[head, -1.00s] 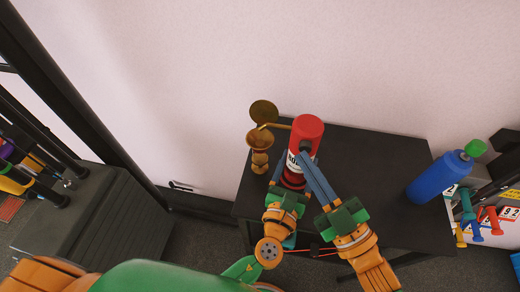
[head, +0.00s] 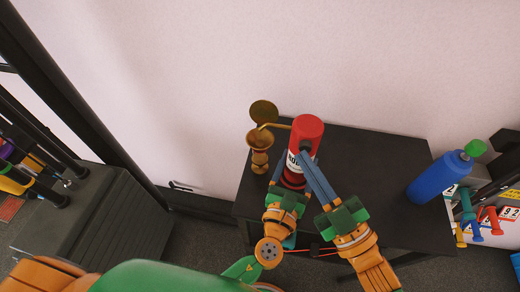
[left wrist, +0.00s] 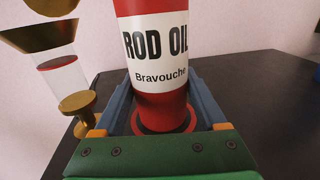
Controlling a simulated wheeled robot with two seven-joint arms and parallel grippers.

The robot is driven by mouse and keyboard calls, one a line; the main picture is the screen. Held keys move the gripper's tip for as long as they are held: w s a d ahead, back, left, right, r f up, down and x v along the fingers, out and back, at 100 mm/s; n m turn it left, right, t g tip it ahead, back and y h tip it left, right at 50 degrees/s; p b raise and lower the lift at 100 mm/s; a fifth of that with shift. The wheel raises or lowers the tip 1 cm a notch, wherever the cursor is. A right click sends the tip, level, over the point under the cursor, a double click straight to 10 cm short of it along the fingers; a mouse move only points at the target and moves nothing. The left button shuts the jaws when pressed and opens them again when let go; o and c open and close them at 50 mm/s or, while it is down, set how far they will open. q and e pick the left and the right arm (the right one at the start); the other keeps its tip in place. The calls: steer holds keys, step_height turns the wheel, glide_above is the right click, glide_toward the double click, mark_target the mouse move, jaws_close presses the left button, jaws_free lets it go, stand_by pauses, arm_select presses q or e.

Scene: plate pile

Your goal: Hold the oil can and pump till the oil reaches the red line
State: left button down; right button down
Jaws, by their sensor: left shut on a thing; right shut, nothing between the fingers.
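The red oil can (head: 307,131) stands upright on the black table, its white label reading ROD OIL in the left wrist view (left wrist: 155,45). My left gripper (head: 291,187) is shut around its lower body. A thin brass spout reaches left from the can over a brass cup (head: 260,138) with a round open lid. In the left wrist view, a clear glass section with a red line (left wrist: 57,64) sits below the cup. I cannot tell the oil level.
The black table (head: 385,160) has bare room right of the can. A blue bottle with a green cap (head: 430,183) stands at its right end. Small coloured dumbbells (head: 490,220) lie further right. A dark grey block (head: 100,215) is at left.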

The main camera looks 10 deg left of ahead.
steer(key=shift+w, duration=0.35)
steer(key=shift+s, duration=0.1)
steer(key=s, duration=0.6)
steer(key=shift+s, duration=0.4)
stand_by(2.8)
